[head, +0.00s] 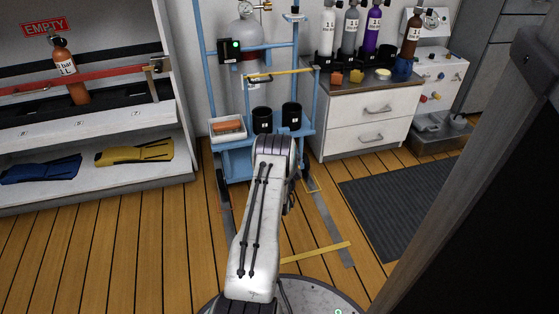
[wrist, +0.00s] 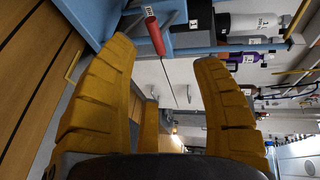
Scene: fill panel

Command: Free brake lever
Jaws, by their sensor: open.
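A red-handled lever (wrist: 155,36), which looks like the brake lever, shows between and beyond the fingertips, beside the blue frame of the cart. A thin rod runs from its handle. I cannot tell how far it is from the fingers, and no contact shows. In the head view the blue cart (head: 237,165) stands ahead, and my own arm hides my gripper and the lever.
The cart carries black cups (head: 262,120), a white tray (head: 227,130) and a grey cylinder (head: 245,37). A shelf rack (head: 100,180) stands left, a drawer cabinet (head: 365,130) right. A dark mat (head: 390,205) lies on the floor. A dark post blocks the right side.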

